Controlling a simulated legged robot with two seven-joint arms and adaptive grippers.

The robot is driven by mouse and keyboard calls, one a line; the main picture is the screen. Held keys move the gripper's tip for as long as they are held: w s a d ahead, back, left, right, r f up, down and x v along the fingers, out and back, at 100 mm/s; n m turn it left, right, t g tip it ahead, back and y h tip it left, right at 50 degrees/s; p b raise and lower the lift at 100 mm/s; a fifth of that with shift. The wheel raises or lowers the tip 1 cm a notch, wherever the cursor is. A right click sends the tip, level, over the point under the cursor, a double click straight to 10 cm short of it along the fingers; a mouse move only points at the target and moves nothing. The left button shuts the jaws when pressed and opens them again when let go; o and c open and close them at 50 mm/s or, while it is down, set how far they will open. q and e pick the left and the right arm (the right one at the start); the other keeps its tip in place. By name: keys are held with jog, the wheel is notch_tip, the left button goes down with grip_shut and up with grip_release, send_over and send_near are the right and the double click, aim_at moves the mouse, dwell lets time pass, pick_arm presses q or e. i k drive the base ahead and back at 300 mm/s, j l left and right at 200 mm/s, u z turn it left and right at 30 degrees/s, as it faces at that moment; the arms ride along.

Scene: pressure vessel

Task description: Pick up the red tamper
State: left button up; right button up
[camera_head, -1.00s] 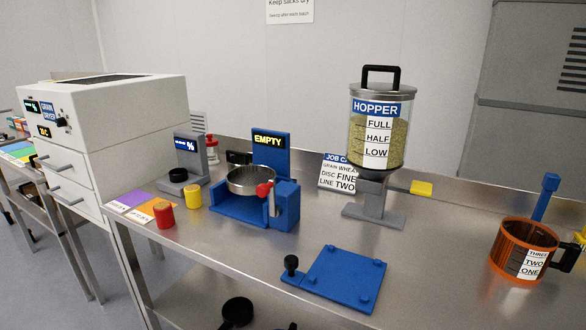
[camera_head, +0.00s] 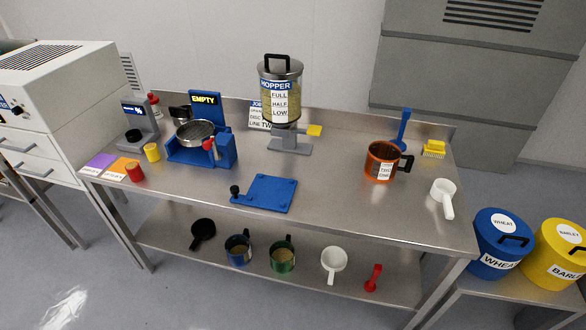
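A small red tool (camera_head: 373,278) with a handle and a wider end lies on the right part of the lower shelf. It looks like the red tamper.
The lower shelf (camera_head: 190,262) also holds a black pan (camera_head: 203,233), a blue cup (camera_head: 238,249), a green cup (camera_head: 282,253) and a white scoop (camera_head: 333,263). The table top (camera_head: 330,195) above overhangs them. Blue (camera_head: 499,242) and yellow bins (camera_head: 556,252) stand at the right.

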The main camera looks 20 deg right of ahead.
aim_at(370, 286)
jog(key=z, duration=1.5)
